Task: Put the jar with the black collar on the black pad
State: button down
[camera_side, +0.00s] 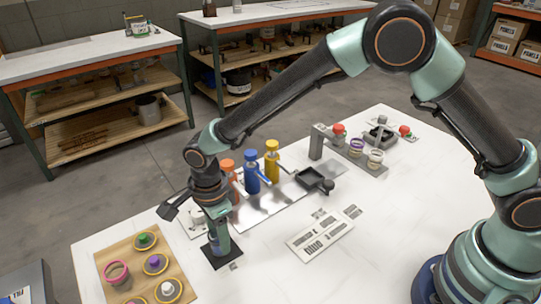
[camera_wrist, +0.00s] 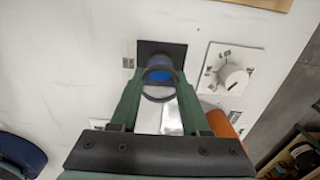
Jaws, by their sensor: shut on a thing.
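My gripper (camera_side: 219,238) is low over the black pad (camera_side: 212,258), near the front left of the white table. In the wrist view, my gripper (camera_wrist: 160,84) is shut on a jar with a dark collar (camera_wrist: 158,97), seen from above with blue inside. The black pad (camera_wrist: 150,47) shows just beyond and around the jar in that view. The jar is mostly hidden by the fingers in the side view. I cannot tell whether its base touches the pad.
A white dial (camera_wrist: 236,78) sits right of the pad in the wrist view. Orange (camera_side: 227,168), blue (camera_side: 251,172) and yellow (camera_side: 272,161) pump bottles stand behind my gripper. A wooden board (camera_side: 121,256) with coloured rings lies left. A printed sheet (camera_side: 320,236) lies right.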

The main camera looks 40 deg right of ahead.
jog(key=shift+f, duration=0.25)
jog(key=shift+f, duration=0.15)
jog(key=shift+c, duration=1.9)
grip_release()
